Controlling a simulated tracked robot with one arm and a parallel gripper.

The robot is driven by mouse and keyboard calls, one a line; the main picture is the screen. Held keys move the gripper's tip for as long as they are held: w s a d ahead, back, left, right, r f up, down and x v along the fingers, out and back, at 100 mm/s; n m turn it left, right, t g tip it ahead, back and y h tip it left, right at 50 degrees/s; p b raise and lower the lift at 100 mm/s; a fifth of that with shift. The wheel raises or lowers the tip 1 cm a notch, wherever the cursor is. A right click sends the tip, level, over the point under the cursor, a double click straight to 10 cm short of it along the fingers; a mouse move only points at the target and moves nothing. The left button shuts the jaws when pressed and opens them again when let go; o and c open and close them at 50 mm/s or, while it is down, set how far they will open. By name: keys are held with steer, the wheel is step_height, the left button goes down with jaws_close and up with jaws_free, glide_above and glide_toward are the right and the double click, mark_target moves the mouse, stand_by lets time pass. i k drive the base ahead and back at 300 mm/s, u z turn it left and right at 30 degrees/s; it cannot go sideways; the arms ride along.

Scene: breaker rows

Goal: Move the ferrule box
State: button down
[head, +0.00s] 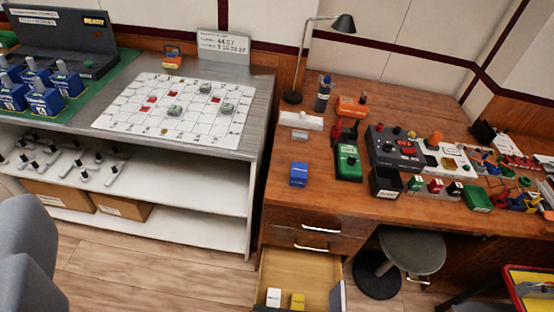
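No label that I can read marks the ferrule box, so I cannot tell which box it is. A small blue box (299,174) stands on the left part of the wooden desk (330,212). A white box (274,297) and a yellow box (297,301) stand side by side near the front of the open desk drawer (290,268). My gripper is not clearly in view.
A green device (348,163), a dark control panel (395,148) and a black bin (385,182) crowd the desk's middle. A stool (412,250) stands under it. A shelf unit (200,196) with a marked sheet (175,107) is left. Grey rounded shapes (28,245), unidentified, fill the lower left.

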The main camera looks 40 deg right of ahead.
mark_target(299, 172)
steer(key=z, duration=0.4)
steer(key=i, duration=1.2)
steer(key=z, duration=0.65)
steer(key=k, duration=0.8)
steer(key=z, duration=0.25)
steer(key=i, duration=0.85)
steer(key=u, duration=0.1)
